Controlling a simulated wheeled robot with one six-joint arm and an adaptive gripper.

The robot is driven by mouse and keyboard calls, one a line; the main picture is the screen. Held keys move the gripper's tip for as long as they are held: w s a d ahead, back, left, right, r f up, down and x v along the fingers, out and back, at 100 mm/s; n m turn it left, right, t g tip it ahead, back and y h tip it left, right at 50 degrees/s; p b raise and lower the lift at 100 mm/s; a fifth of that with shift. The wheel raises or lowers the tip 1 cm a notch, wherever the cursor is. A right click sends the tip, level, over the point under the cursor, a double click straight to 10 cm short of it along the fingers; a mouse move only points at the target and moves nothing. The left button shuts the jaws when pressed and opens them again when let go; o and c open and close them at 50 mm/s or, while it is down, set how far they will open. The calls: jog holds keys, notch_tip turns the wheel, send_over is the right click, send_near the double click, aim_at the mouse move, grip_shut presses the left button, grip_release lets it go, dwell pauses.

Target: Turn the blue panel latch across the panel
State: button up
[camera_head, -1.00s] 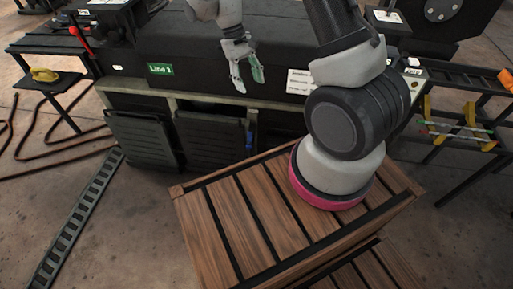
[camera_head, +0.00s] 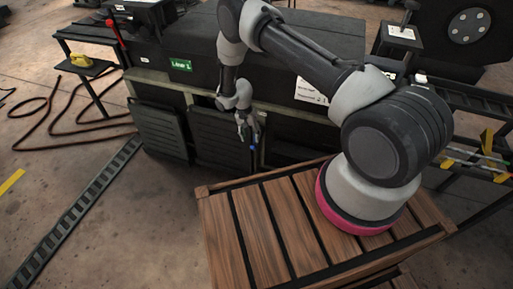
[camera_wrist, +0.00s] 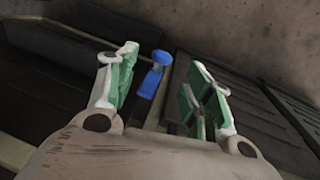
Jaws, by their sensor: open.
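The blue panel latch (camera_wrist: 150,84) shows in the wrist view between my two green-padded fingers, with a rounded knob at its far end. It appears apart from both fingers. My gripper (camera_head: 247,142) is open and sits low in front of the panels in the head view. There the latch is mostly hidden by the fingers. In the wrist view my gripper (camera_wrist: 164,62) has one finger to each side of the latch. The dark slatted panel (camera_head: 218,140) is behind and left of my gripper in the head view.
A wooden slatted crate (camera_head: 262,232) stands under my arm's base. The black machine (camera_head: 285,60) rises above the panels. A cable track (camera_head: 75,215) and a brown hose (camera_head: 75,121) lie on the floor at left. Open floor lies before the panels.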

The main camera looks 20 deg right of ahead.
jog(key=shift+w+a+m, duration=0.1)
jog(key=shift+w+m, duration=0.1)
jog(key=shift+m, duration=0.3)
jog(key=shift+s+f, duration=0.1)
jog(key=shift+f, duration=0.15)
jog(key=f, duration=0.4)
jog(key=d+f, duration=0.1)
jog(key=f, duration=0.2)
jog(key=shift+s+f, duration=0.1)
jog(key=shift+s, duration=0.2)
jog(key=shift+c, duration=0.2)
grip_shut()
